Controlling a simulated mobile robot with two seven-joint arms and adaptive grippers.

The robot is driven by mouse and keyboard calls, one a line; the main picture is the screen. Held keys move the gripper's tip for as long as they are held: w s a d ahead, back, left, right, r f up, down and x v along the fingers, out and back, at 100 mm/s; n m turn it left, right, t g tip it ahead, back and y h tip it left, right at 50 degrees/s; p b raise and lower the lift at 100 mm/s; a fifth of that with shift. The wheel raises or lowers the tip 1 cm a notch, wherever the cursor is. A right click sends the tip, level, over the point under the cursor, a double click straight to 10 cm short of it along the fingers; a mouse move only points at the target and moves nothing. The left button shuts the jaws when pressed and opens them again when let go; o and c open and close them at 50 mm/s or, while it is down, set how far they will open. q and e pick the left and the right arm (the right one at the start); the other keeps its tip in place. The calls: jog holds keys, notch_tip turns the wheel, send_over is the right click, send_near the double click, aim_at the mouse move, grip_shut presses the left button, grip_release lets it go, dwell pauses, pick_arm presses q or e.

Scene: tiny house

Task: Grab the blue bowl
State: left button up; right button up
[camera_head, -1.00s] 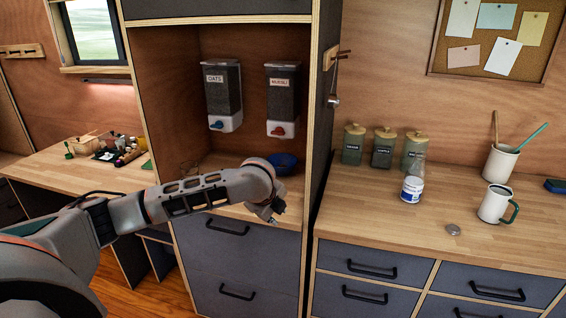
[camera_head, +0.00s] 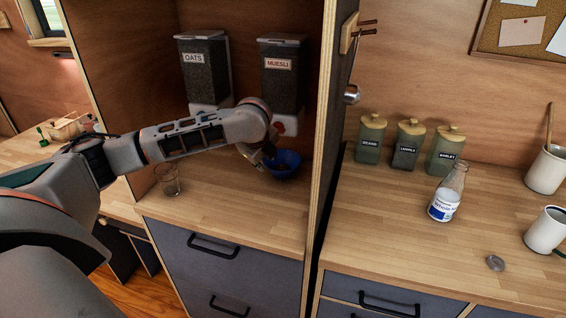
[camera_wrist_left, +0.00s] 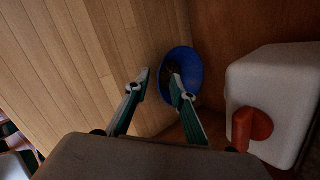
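The blue bowl (camera_head: 285,163) stands on the wooden counter of the alcove, below the muesli dispenser (camera_head: 283,75). My left gripper (camera_head: 262,160) is at the bowl's left side in the head view, partly hidden by my own wrist. In the left wrist view my left gripper (camera_wrist_left: 160,73) is open. One finger is outside the blue bowl (camera_wrist_left: 194,70), and the other overlaps its opening, with the rim between them. I cannot tell whether either finger touches it. Something brownish shows inside the bowl. My right gripper is not in view.
The oats dispenser (camera_head: 203,70) hangs left of the muesli one. A clear glass (camera_head: 169,181) stands on the alcove counter. The alcove's right wall panel (camera_head: 333,120) separates the right counter, with canisters (camera_head: 408,146) and a milk bottle (camera_head: 446,195). The muesli dispenser's red knob (camera_wrist_left: 252,125) is close by.

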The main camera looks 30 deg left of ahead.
aim_at(271, 170)
pick_arm(q)
jog(key=shift+x, duration=1.15)
jog(key=w+f, duration=0.1)
jog(key=f, duration=0.1)
jog(key=w+f, duration=0.1)
jog(key=shift+w+d+f, duration=0.15)
jog(key=shift+d+f, duration=0.05)
jog(key=shift+f, duration=0.2)
jog(key=shift+w+a+f, duration=0.15)
jog(key=shift+w+f, duration=0.05)
jog(key=shift+f, duration=0.15)
grip_shut()
jog(key=shift+r, duration=0.1)
